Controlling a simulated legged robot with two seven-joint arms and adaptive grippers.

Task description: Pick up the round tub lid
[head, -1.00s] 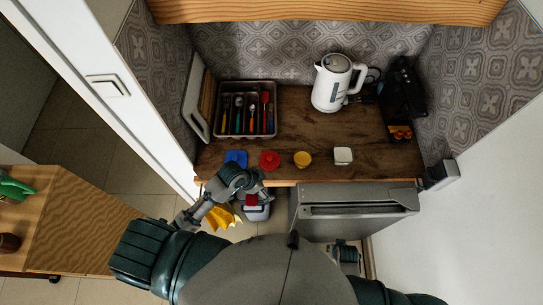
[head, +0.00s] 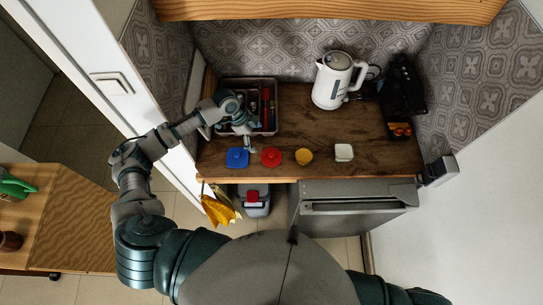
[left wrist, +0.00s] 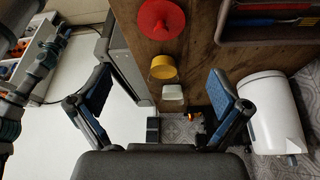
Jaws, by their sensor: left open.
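The round red lid (head: 270,157) lies on the wooden counter between a blue lid (head: 237,158) and a yellow tub (head: 303,156). In the left wrist view the red lid (left wrist: 161,19) shows at the top, round with a raised knob. My left gripper (head: 249,143) is over the counter just behind the blue and red lids, by the front of the cutlery tray. In the left wrist view its two blue-padded fingers (left wrist: 160,92) are spread wide with nothing held between them. My right gripper is out of view.
A cutlery tray (head: 225,134) stands at the back left, and a white kettle (head: 333,82) behind. A small white tub (head: 343,152) stands right of the yellow one. A black appliance (head: 402,92) is at the right. The counter's middle is clear.

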